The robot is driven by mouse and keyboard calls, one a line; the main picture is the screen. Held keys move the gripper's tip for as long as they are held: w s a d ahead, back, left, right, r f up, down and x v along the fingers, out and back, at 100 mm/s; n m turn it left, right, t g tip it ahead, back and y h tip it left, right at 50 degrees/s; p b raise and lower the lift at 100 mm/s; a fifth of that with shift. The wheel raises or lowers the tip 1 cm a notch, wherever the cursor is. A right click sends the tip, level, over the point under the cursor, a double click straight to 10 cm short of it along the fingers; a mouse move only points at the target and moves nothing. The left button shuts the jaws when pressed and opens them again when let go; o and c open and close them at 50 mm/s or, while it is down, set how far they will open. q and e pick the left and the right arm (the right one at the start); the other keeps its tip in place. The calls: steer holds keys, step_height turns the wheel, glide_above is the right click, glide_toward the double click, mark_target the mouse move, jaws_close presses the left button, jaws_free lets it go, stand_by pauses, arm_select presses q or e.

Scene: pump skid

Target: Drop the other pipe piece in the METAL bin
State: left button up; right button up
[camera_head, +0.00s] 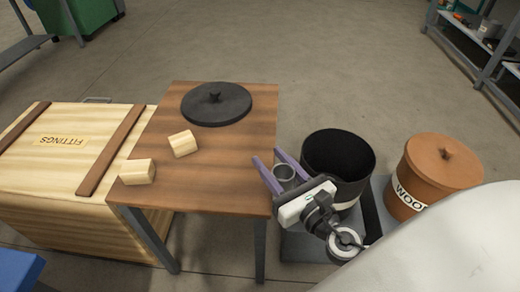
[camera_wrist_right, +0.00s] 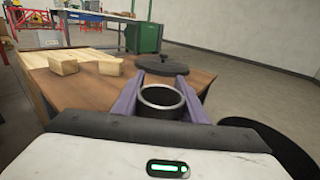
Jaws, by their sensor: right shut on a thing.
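My right gripper (camera_head: 278,178) is shut on a short grey pipe piece (camera_head: 284,173), between the right edge of the table and the black bin. In the right wrist view the pipe piece (camera_wrist_right: 160,98) sits upright between the purple fingers, its open end showing. The open black bin (camera_head: 338,160) stands just right of the gripper; its label is not visible. It shows partly at the lower right of the right wrist view (camera_wrist_right: 262,145). My left gripper is not in view.
A wooden table (camera_head: 225,160) holds a round black lid (camera_head: 216,103) and two wood blocks (camera_head: 183,143) (camera_head: 138,171). A FITTINGS crate (camera_head: 60,150) stands left. A lidded brown WOOD bin (camera_head: 437,170) stands right. Shelving (camera_head: 485,50) is at the far right.

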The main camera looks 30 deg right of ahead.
steer(key=shift+s+b, duration=0.3)
steer(key=shift+s, duration=1.05)
